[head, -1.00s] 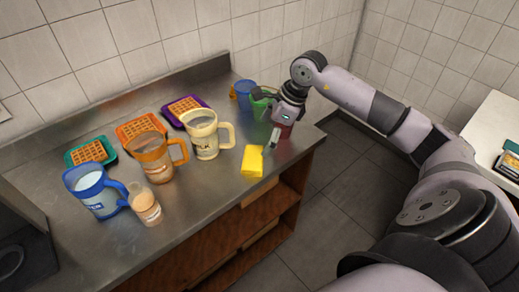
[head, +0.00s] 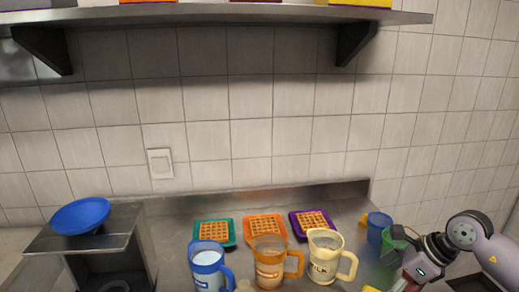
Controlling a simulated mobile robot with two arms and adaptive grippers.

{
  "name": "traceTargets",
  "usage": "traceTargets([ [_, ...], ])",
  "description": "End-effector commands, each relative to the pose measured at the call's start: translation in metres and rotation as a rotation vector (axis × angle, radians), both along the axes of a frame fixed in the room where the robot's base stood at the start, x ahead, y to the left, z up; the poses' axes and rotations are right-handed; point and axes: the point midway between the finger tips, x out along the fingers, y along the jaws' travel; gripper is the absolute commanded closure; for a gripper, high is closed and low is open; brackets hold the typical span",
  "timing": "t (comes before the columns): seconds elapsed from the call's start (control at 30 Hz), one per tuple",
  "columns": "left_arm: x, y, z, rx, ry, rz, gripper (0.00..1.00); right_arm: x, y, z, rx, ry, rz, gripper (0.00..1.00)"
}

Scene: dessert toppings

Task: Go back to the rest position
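My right gripper (head: 404,284) is at the lower right, beside a green cup (head: 392,243) and a blue cup (head: 376,229). Its fingertips are at or below the picture's bottom edge, so I cannot tell whether it is open or shut. My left gripper is not in view. A blue pitcher (head: 207,268), an orange pitcher (head: 268,265) and a cream pitcher (head: 324,258) stand on the metal counter. Behind them, waffles lie on a teal plate (head: 198,240), an orange plate (head: 249,238) and a purple plate (head: 298,232).
A blue bowl (head: 80,214) sits on a metal stand (head: 142,250) at the left. A metal shelf (head: 200,14) runs along the tiled wall above the counter. A small yellow piece (head: 370,289) shows at the bottom edge.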

Motion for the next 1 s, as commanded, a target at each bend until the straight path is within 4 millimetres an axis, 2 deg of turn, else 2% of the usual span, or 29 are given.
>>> traceTargets([
  [0.03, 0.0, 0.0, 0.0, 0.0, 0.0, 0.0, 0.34, 0.001, 0.031, -0.002, 0.105, -0.02, 0.009, 0.0],
  [0.07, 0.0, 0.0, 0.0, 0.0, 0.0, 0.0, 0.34, 0.002, 0.051, 0.0, 0.181, -0.038, 0.008, 0.0],
  [0.1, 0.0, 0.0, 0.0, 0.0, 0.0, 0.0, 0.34, 0.003, 0.079, 0.006, 0.299, -0.06, -0.001, 0.0],
  [0.2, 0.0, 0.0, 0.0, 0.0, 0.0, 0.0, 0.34, 0.003, 0.14, 0.032, 0.619, -0.094, -0.06, 0.0],
  [0.3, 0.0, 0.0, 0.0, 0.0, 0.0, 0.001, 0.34, 0.004, 0.176, 0.067, 0.935, -0.1, -0.175, 0.0],
  [0.37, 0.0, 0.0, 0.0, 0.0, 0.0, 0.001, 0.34, 0.007, 0.185, 0.087, 1.119, -0.089, -0.267, 0.0],
  [0.47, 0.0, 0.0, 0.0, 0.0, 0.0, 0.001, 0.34, 0.013, 0.182, 0.112, 1.409, -0.05, -0.462, 0.0],
  [0.53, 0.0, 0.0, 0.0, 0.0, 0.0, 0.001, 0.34, 0.019, 0.168, 0.12, 1.595, -0.008, -0.628, 0.0],
  [0.6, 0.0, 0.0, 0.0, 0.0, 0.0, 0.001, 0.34, 0.024, 0.149, 0.117, 1.762, 0.044, -0.816, 0.0],
  [0.67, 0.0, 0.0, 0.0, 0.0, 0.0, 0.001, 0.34, 0.026, 0.129, 0.106, 1.887, 0.096, -0.997, 0.0],
  [0.77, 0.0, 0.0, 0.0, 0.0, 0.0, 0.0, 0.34, 0.022, 0.097, 0.071, 2.049, 0.199, -1.332, 0.0],
  [0.87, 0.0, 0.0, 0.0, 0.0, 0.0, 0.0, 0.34, 0.004, 0.072, 0.019, 2.141, 0.313, -1.705, 0.0],
  [0.97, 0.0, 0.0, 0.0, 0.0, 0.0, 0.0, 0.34, -0.031, 0.06, -0.04, 2.145, 0.44, -2.108, 0.0],
  [1.0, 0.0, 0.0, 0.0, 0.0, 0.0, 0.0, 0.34, -0.049, 0.059, -0.063, 2.118, 0.488, -2.268, 0.0],
])
